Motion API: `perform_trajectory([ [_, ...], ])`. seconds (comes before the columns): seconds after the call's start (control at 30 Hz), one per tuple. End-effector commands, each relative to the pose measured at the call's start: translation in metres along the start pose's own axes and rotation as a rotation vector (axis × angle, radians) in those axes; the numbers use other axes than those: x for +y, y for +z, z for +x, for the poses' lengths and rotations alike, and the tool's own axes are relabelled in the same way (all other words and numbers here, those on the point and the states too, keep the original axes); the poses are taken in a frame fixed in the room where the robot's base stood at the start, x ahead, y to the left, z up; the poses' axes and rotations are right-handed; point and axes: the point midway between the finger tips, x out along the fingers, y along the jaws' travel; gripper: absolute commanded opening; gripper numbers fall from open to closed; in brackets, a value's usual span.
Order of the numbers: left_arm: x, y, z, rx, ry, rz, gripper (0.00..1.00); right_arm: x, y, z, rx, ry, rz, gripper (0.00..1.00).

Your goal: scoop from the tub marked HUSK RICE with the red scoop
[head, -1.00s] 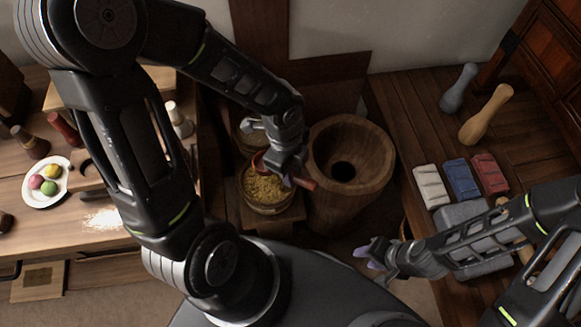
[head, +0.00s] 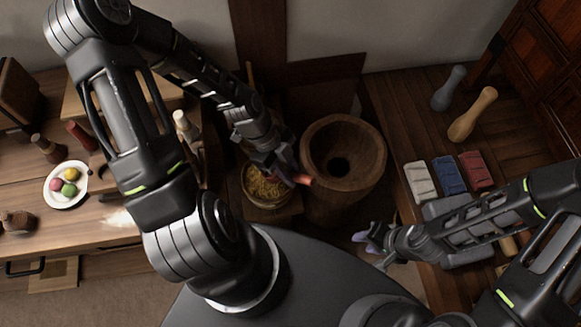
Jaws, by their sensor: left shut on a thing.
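My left gripper (head: 287,165) is shut on the red scoop (head: 303,180), whose handle end sticks out to the right. The gripper is over the back right part of a round wooden tub (head: 268,205) holding yellowish grain (head: 266,183). The bowl of the scoop is hidden by the gripper, so I cannot tell how deep it is or whether it holds grain. No marking on the tub can be read. My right gripper (head: 372,247) is open and empty, in front of the right bench.
A large hollow wooden mortar (head: 372,150) stands just right of the tub. A plate of coloured balls (head: 66,185) lies on the left table.

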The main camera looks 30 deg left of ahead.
Motion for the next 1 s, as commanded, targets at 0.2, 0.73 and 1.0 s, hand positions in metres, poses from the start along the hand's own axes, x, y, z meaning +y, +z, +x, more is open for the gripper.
perform_trajectory([
  [0.2,0.0,0.005,0.012,0.091,-0.002,0.002,0.0,0.003,0.0,0.007,0.0,0.0,0.0,0.36],
  [0.73,0.0,0.026,0.048,0.088,-0.001,0.0,0.0,0.016,0.001,0.04,0.0,0.001,-0.001,0.36],
  [1.0,-0.001,0.039,0.047,0.087,-0.003,-0.002,0.0,0.017,0.0,0.043,0.0,0.001,-0.001,0.36],
])
